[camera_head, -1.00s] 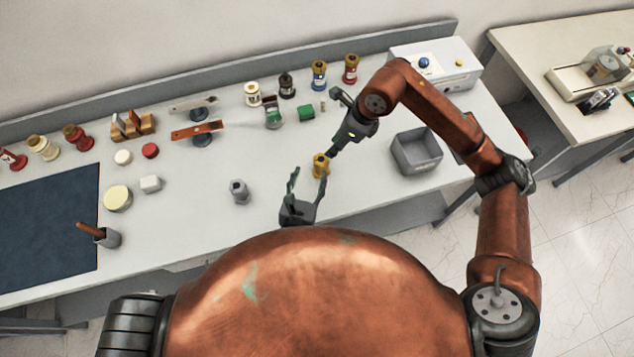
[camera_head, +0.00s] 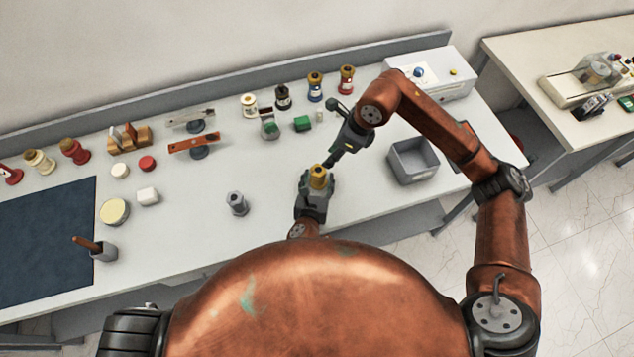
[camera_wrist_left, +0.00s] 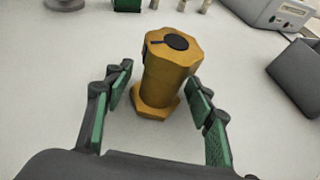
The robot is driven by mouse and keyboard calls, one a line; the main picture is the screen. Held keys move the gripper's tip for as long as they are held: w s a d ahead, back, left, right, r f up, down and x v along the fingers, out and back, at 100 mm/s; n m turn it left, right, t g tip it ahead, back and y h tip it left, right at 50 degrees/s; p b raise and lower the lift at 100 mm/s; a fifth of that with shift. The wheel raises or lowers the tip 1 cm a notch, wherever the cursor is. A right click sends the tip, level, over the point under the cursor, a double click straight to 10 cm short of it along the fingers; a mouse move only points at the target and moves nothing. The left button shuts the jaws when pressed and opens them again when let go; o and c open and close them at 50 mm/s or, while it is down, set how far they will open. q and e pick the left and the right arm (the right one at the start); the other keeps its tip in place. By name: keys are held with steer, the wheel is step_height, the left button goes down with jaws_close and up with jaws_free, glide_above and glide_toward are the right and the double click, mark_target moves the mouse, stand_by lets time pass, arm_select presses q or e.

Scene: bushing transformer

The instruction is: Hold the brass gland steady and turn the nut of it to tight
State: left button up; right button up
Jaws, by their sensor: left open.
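The brass gland (camera_head: 318,178) stands upright on the bench near its front edge. In the left wrist view the gland (camera_wrist_left: 165,80) has a hexagonal top with a dark round centre and a wider hexagonal foot. My left gripper (camera_wrist_left: 159,98) is open with its green-padded fingers on either side of the gland, a gap showing on each side. In the head view the left gripper (camera_head: 316,184) is at the gland, its fingers partly hidden. My right gripper (camera_head: 333,131) is open and empty above the bench, just behind and right of the gland.
A grey bin (camera_head: 414,161) stands to the right, and a grey hexagonal part (camera_head: 237,204) stands to the left. A dark mat (camera_head: 45,240) covers the left end.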

arm_select(q)
steer(key=shift+c, duration=0.3)
steer(key=shift+f, duration=0.2)
jaws_close()
arm_select(e)
steer(key=shift+o, duration=0.3)
